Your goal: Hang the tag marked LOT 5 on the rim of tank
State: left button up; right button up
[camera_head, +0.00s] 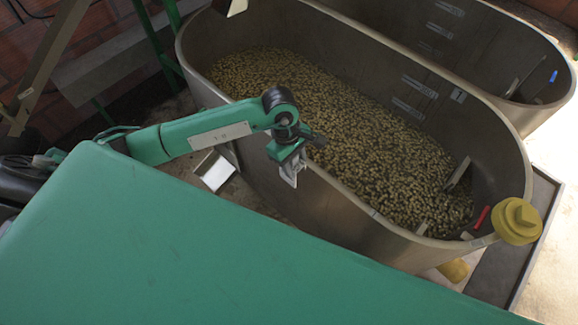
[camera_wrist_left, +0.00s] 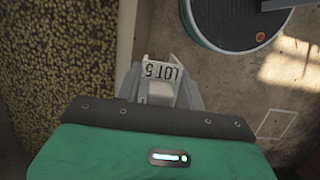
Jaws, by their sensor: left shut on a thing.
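The near tank (camera_head: 330,210) is a long metal tub with rounded ends, filled with pale beans. My left gripper (camera_head: 291,168) is at the outer side of its near rim, fingers pointing down. It is shut on a light tag (camera_wrist_left: 162,72) that reads LOT 5, upside down in the left wrist view. There the tank's rim (camera_wrist_left: 126,45) runs just left of the tag, with a small gap visible between them. The tag is not seen resting on the rim. My right gripper is out of view.
Beans (camera_head: 340,115) lie inside the tank. A yellow knob-like thing (camera_head: 516,220) sits at the tank's right end, near a red stick (camera_head: 482,217). A second tank (camera_head: 480,50) stands behind. A green surface (camera_head: 180,250) fills the near side. A round-edged base (camera_wrist_left: 235,22) stands on the floor.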

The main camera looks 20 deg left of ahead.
aim_at(307, 159)
pick_arm(q)
jog(key=shift+w+d, duration=0.3)
jog(key=shift+w, duration=0.45)
jog(key=shift+w+d, duration=0.3)
jog(key=shift+w, duration=0.45)
jog(key=shift+w+d, duration=0.3)
jog(key=shift+w, duration=0.45)
jog(key=shift+w+f+b, duration=0.1)
jog(key=shift+f+b, duration=0.45)
jog(key=shift+b, duration=0.05)
jog(key=shift+f+b, duration=0.45)
jog(key=shift+f, duration=0.05)
jog(key=shift+f+b, duration=0.45)
jog(key=shift+b, duration=0.05)
jog(key=shift+f+b, duration=0.35)
jog(key=shift+f, duration=0.1)
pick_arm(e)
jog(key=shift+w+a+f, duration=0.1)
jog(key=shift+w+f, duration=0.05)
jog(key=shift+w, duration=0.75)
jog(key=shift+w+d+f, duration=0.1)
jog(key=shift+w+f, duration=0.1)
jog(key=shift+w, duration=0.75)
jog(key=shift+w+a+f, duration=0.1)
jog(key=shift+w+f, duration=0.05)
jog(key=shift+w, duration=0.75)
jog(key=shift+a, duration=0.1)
